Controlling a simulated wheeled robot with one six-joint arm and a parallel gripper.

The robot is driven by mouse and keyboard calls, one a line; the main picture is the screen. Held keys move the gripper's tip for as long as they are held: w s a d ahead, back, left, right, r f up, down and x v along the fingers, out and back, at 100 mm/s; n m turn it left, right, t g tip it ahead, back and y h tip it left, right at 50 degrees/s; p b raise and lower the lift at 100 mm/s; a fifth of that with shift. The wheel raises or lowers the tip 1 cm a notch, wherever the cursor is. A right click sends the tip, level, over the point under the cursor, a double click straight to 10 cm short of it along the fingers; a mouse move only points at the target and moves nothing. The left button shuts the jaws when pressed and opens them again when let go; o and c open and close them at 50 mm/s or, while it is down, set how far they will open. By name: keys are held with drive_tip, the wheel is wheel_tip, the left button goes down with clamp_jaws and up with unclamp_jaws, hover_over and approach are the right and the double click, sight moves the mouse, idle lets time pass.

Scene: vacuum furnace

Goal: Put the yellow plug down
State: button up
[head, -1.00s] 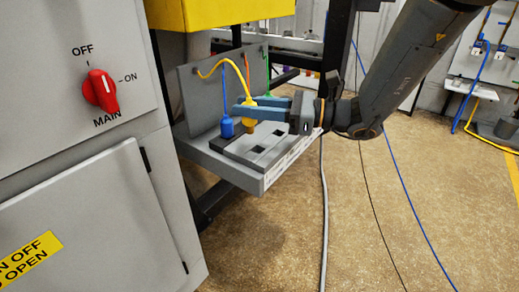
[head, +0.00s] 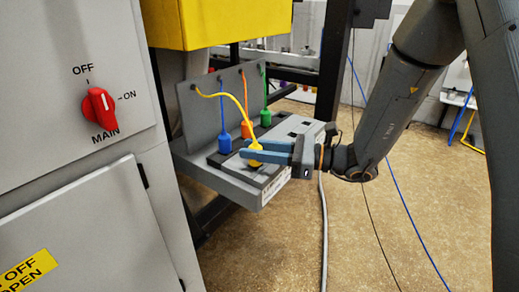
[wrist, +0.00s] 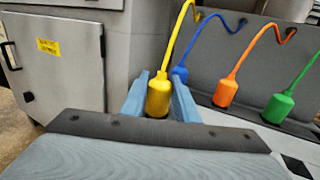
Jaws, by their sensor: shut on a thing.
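My gripper (head: 256,152) is shut on the yellow plug (wrist: 158,97), one blue finger on each side of it. In the head view the yellow plug (head: 255,156) is over the near part of the dark strip (head: 270,165) on the grey shelf (head: 250,195). Its yellow cord arches back to the upright panel. The fingers hide part of the plug, and I cannot tell whether its lower end touches the strip. In the wrist view the plug looks upright.
The blue plug (head: 225,143), orange plug (head: 247,129) and green plug (head: 266,117) stand in a row behind, corded to the grey panel (head: 203,110). A yellow box (head: 220,22) hangs above. The cabinet (head: 75,190) with a red knob (head: 99,106) is at left.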

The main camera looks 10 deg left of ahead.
drive_tip(key=shift+f, duration=0.15)
drive_tip(key=o, duration=1.1)
drive_tip(key=shift+c, duration=0.2)
drive_tip(key=shift+r, duration=0.35)
drive_tip(key=d+b, duration=0.1)
drive_tip(key=d, duration=1.1)
drive_tip(key=shift+s+f, duration=0.1)
drive_tip(key=shift+s, duration=0.05)
